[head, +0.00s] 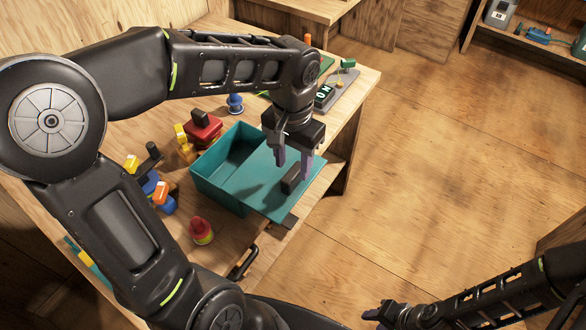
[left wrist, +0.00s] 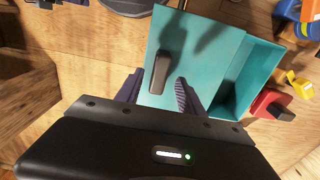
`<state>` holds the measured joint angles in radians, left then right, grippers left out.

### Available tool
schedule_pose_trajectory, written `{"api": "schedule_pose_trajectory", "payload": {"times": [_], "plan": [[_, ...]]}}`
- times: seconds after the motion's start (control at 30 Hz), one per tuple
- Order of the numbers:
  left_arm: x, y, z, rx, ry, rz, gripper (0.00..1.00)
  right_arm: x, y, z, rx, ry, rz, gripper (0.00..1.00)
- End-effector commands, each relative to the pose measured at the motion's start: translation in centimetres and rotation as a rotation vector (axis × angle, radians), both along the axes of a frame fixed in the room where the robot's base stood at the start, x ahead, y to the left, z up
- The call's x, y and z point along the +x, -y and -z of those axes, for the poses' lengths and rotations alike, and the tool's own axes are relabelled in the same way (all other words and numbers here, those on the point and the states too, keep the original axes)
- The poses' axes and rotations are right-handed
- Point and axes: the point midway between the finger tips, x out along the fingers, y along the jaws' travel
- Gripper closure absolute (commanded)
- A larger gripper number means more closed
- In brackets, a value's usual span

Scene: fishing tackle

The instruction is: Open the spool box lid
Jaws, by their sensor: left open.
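The teal spool box (head: 208,186) stands near the table's right edge, its left part open and empty. Its flat teal lid (head: 262,196) lies to the right of the opening and reaches to the table edge; it also shows in the left wrist view (left wrist: 200,40). A dark bar handle (head: 292,180) sits on the lid. My left gripper (head: 293,164) is open, pointing down over the lid. In the left wrist view its fingers appear either side of the handle (left wrist: 160,72), apart from it. My right gripper (head: 378,315) is low, away from the box; its jaws are unclear.
Left of the box are a red block (head: 203,128), a blue piece (head: 235,103), a red-and-yellow float (head: 201,231) and several coloured pieces. A grey tray (head: 335,90) lies behind. A black drawer handle (head: 243,263) is in front. The floor at right is clear.

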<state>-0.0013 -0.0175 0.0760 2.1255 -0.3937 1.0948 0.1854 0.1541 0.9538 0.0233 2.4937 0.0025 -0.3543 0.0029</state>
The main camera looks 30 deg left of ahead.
Motion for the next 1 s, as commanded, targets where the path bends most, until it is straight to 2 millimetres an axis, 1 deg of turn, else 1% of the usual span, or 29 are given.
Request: {"api": "schedule_pose_trajectory", "payload": {"times": [0.03,0.13,0.2,0.3,0.4,1.0], "plan": [[0.1,0.0,-0.9,0.0,0.005,0.0,0.55,0.0,0.0,0.1,0.0,0.0,0.0,0.64],[0.1,0.0,-2.6,-0.001,0.006,0.001,0.55,0.0,0.0,0.2,0.001,0.001,-0.001,0.64],[0.1,0.0,-3.4,0.0,0.004,0.0,0.55,0.0,0.0,0.2,0.001,0.001,-0.001,0.64],[0.0,0.0,-4.2,-0.001,0.002,0.0,0.55,0.0,0.0,0.3,0.001,0.001,-0.001,0.64],[0.0,0.0,-4.5,-0.001,0.0,0.0,0.55,0.0,0.0,0.3,0.001,0.001,-0.001,0.64],[0.0,0.0,-4.5,0.0,0.0,0.0,0.55,0.1,0.0,0.2,0.001,0.001,-0.001,0.64]]}}
